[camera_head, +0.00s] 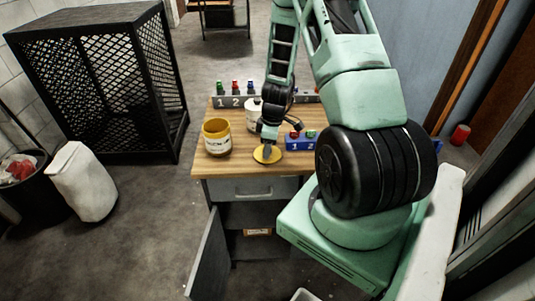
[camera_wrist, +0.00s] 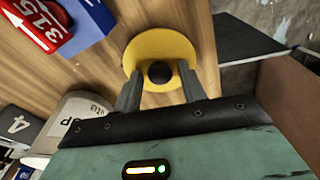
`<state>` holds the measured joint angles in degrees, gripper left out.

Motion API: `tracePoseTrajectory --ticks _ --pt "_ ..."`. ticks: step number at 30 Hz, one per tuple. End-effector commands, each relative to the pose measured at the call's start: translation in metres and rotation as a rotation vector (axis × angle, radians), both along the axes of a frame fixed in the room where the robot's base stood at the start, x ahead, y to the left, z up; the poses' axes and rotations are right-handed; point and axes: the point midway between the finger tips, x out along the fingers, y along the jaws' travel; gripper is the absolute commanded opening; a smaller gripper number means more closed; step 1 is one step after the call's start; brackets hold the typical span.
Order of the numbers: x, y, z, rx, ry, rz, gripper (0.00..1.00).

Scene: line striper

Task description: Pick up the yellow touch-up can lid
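The yellow can lid (camera_head: 267,154) lies on the wooden tabletop near the front edge of the cabinet. In the wrist view the lid (camera_wrist: 150,47) is a yellow disc with a dark round knob (camera_wrist: 160,73) at its middle. My gripper (camera_head: 268,146) points down at the lid from above. In the wrist view my gripper (camera_wrist: 160,84) has its two fingers apart, one on each side of the knob, with gaps visible between them and the knob. An open yellow can (camera_head: 216,137) with a white label stands left of the lid.
A white container (camera_head: 253,114) stands behind the lid. A numbered rack (camera_head: 234,102) with coloured pieces lines the back. The cabinet door (camera_head: 209,258) hangs open below. A black mesh cage (camera_head: 90,88) stands left.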

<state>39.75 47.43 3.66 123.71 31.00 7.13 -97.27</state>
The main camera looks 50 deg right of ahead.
Motion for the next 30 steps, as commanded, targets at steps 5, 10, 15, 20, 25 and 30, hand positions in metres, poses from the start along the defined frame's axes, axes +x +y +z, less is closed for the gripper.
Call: tracePoseTrajectory --ticks 5,10,15,20,25,30 --pt "0.000 0.000 0.000 0.000 0.000 0.000 0.04" --pt "0.000 0.000 0.000 0.000 0.000 0.000 0.04" --pt "0.000 0.000 0.003 0.000 0.000 0.001 0.04" --pt "0.001 0.000 0.016 -0.002 -0.002 0.002 0.04" --pt "0.001 0.000 0.044 -0.004 -0.004 0.003 0.04" --pt "0.001 -0.001 0.074 -0.004 -0.003 0.002 0.04"
